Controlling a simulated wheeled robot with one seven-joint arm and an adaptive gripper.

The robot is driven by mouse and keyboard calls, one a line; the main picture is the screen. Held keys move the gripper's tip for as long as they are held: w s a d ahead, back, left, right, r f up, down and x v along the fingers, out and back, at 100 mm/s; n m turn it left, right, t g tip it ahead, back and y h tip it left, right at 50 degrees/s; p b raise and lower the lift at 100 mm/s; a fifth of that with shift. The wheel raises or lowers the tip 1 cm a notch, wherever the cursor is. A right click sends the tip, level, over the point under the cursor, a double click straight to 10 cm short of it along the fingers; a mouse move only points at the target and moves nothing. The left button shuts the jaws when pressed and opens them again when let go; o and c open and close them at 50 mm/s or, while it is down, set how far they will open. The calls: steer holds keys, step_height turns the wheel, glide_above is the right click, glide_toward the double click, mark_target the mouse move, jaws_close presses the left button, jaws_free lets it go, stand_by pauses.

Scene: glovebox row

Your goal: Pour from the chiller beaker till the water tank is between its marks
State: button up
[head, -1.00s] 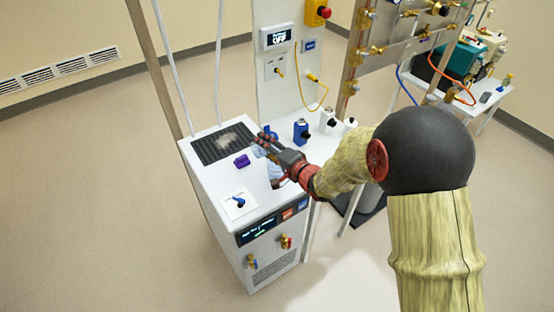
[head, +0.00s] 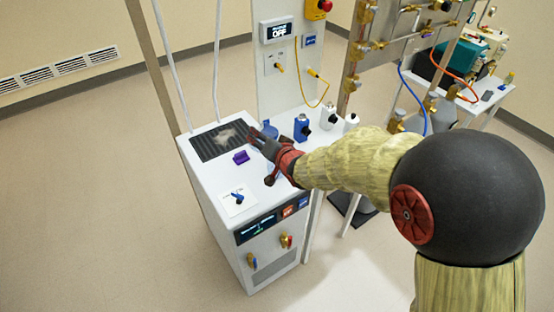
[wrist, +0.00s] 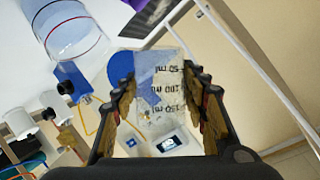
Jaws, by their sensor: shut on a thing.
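A clear beaker (wrist: 160,95) with black marks of 50, 100 and 150 ml is between the fingers of my gripper (wrist: 160,110) in the wrist view. The fingers are shut on it, and pale blue shows inside. In the head view my gripper (head: 262,140) is over the white chiller (head: 206,182), beside the black grille, and mostly hides the beaker. I cannot tell whether water is flowing.
The chiller top carries a black grille (head: 220,140), a purple block (head: 241,157) and a blue-handled valve (head: 237,197). A panel with a yellow cable rises behind. Floor at the left is clear.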

mark_target(253, 147)
steer(key=shift+s+a+f+n+h+b, duration=0.15)
steer(key=shift+a+f+n+h+b, duration=0.4)
steer(key=shift+b, duration=1.6)
steer(key=shift+s+a+f+n+b, duration=0.1)
steer(key=shift+a+f+n+b, duration=0.15)
steer(key=shift+f+b, duration=0.7)
steer(key=shift+a+b, duration=0.2)
steer(key=shift+b, duration=0.15)
steer(key=shift+s+a+n+h, duration=0.1)
steer(key=shift+n+h, duration=0.15)
steer(key=shift+n, duration=0.05)
steer(key=shift+a+r+p, duration=0.1)
steer(key=shift+r+p, duration=0.2)
steer(key=shift+p, duration=0.6)
steer(key=p, duration=0.2)
steer(key=n+h+p, duration=0.1)
steer(key=p, duration=0.1)
steer(key=shift+s+a+r, duration=0.15)
steer(key=shift+a+r, duration=0.1)
steer(key=shift+a, duration=0.15)
steer(key=shift+n+t+h, duration=0.4)
steer(key=shift+n+t, duration=0.2)
steer(key=shift+n, duration=0.2)
steer(key=shift+s+a+f+p, duration=0.15)
steer(key=shift+a+f, duration=0.1)
steer(key=shift+f, duration=1.15)
steer(key=shift+a+f+p, duration=0.15)
steer(key=shift+a+f, duration=0.05)
steer(key=shift+f, duration=1.2)
steer(key=shift+r, duration=0.15)
